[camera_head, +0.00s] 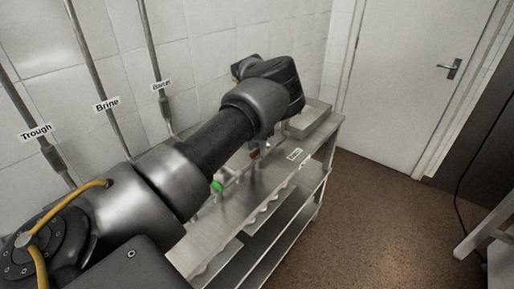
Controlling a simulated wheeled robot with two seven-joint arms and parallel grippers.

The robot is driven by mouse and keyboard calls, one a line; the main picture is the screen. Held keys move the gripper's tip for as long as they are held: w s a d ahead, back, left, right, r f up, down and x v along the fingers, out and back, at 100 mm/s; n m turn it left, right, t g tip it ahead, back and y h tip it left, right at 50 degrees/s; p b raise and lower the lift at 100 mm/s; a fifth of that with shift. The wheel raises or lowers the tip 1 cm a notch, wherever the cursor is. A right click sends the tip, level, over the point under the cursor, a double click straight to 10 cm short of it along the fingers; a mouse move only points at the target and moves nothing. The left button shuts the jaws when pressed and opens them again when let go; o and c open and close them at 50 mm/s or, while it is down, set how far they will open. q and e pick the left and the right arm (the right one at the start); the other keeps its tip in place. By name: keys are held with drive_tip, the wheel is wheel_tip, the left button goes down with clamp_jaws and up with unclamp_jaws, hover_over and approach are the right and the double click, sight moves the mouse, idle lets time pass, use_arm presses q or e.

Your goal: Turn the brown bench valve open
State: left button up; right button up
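A steel bench (243,201) runs along the tiled wall. My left arm reaches in from the lower left and covers much of the bench. My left gripper (266,146) shows only as a small part below the dark wrist, close over the bench top. Its fingers are too hidden and small to read. A small brown part (254,154), likely the brown bench valve, shows beside it at the arm's lower edge. I cannot tell whether they touch. A green valve knob (217,186) stands on the bench nearer to me, partly behind my arm. My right gripper is out of view.
Wall pipes carry the labels Trough (36,132), Brine (107,105) and a partly readable third. A metal tray (312,119) sits at the bench's far end. A white label (295,154) lies on the bench. The brown floor (375,215) before the white door (415,75) is clear.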

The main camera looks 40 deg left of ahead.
sight(257, 150)
use_arm(q)
wheel_tip(257, 150, up, 10)
drive_tip(key=b, duration=0.1)
idle(0.4)
wheel_tip(257, 150, down, 11)
drive_tip(key=shift+r+p, duration=0.15)
drive_tip(key=shift+p, duration=0.55)
drive_tip(key=shift+r, duration=0.1)
